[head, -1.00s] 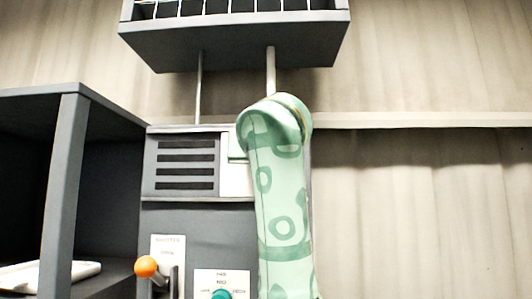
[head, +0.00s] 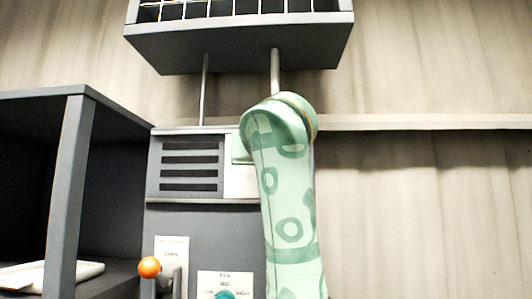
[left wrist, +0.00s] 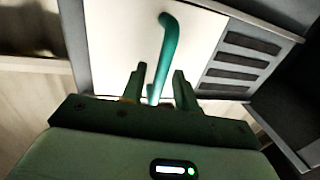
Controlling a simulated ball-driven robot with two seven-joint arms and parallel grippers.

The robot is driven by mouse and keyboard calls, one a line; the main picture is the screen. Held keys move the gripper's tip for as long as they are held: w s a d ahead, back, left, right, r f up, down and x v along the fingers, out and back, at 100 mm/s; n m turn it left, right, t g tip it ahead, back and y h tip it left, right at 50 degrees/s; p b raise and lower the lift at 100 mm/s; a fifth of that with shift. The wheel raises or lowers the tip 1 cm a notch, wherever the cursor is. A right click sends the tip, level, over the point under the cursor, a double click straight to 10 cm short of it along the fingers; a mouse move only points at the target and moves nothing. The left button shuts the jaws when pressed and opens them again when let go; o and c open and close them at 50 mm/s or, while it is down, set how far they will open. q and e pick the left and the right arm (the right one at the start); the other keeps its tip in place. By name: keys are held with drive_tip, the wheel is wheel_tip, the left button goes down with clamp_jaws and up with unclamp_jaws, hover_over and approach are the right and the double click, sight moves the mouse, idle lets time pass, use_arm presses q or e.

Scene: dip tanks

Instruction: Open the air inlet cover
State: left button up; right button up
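The air inlet cover, a white panel (head: 240,182), sits beside a dark slatted grille (head: 190,165) in the head view, mostly hidden behind my arm. In the left wrist view the cover (left wrist: 122,35) fills the upper middle, with a bent teal handle (left wrist: 163,50) on it. The cover looks closed. My left gripper (left wrist: 158,80) is open, with one finger on each side of the handle's lower end and gaps visible between them. Contact cannot be told. In the head view that gripper is hidden behind my green patterned arm. My right gripper is in neither view.
An orange-knobbed lever (head: 149,267) and a teal knob (head: 225,295) are on the panel below the grille. A grey box with a grid (head: 240,42) overhangs above on two posts. A dark open shelf frame (head: 70,180) stands at left. The wall at right is clear.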

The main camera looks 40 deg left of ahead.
use_arm(q)
drive_tip(key=b+v, duration=0.4)
drive_tip(key=v, duration=1.1)
drive_tip(key=shift+s+d+b, duration=0.25)
drive_tip(key=shift+d+b, duration=0.05)
drive_tip(key=shift+b, duration=0.05)
